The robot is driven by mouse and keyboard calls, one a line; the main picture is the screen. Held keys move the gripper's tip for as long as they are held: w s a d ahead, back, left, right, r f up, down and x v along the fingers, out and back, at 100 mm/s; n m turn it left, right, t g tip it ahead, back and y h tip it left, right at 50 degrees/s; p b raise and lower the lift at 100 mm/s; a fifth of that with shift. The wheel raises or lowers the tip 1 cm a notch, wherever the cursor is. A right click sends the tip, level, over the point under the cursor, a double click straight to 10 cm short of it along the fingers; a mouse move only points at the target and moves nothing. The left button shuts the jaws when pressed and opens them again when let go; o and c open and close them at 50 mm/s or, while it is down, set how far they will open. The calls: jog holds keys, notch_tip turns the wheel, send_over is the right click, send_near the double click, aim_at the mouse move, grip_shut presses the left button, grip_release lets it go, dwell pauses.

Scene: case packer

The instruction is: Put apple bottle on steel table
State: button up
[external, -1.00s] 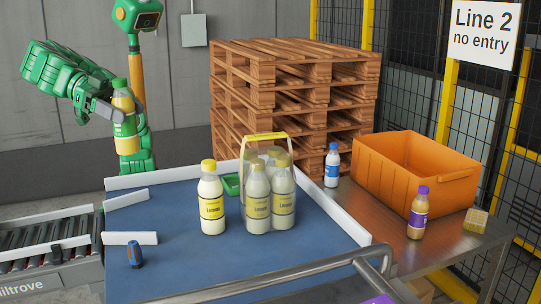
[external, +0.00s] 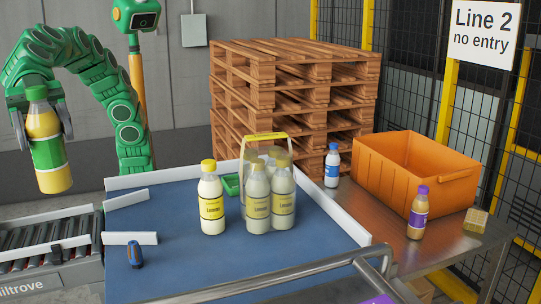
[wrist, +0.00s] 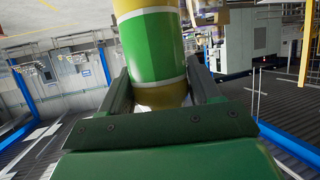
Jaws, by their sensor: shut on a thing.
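My gripper (external: 41,128) is shut on a bottle with a green cap and green label, the apple bottle (external: 48,153). It holds the bottle nearly upright in the air at the far left, above and behind the roller conveyor. In the wrist view the bottle's green label (wrist: 153,48) shows between the two fingers (wrist: 156,92); its ends are cut off or hidden. The steel table (external: 457,248) stands at the right, far from my gripper. On it are a blue-capped bottle (external: 332,167), a purple-capped bottle (external: 418,213) and an orange crate (external: 385,178).
A blue-topped table (external: 170,215) with white rails lies between. A metal rail (external: 290,275) crosses the front. Pallets (external: 290,90) stand behind.

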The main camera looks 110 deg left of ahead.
aim_at(58, 119)
jog(key=w, duration=0.4)
jog(key=shift+w+r, duration=0.2)
jog(key=shift+r, duration=0.1)
jog(key=w+a+r+n+y, duration=0.1)
jog(key=w+a, duration=0.8)
jog(key=w, duration=0.2)
jog(key=w+a+y, duration=0.1)
jog(key=w+a, duration=0.8)
jog(key=w, duration=0.2)
jog(key=w+a+f+n+y, duration=0.1)
jog(key=w+a+f, duration=0.1)
jog(key=w+a, duration=0.45)
jog(key=w+a+f+n+t, duration=0.1)
jog(key=w+a+f, duration=0.2)
jog(key=a, duration=0.6)
jog(key=w+a+f+y, duration=0.1)
jog(key=w+a+f, duration=0.1)
jog(key=w+a, duration=0.45)
jog(key=s+a+f+n+y, duration=0.1)
jog(key=a+f+n+y, duration=0.15)
jog(key=a+f, duration=1.8)
jog(key=s+a+n+y, duration=0.5)
jog(key=s+a, duration=1.9)
jog(key=s, duration=0.2)
jog(key=w+a+f, duration=0.2)
jog(key=w+f, duration=0.4)
jog(key=w+a+f, duration=0.2)
jog(key=w+f, duration=0.4)
jog(key=w, duration=0.1)
jog(key=shift+a+f, duration=0.4)
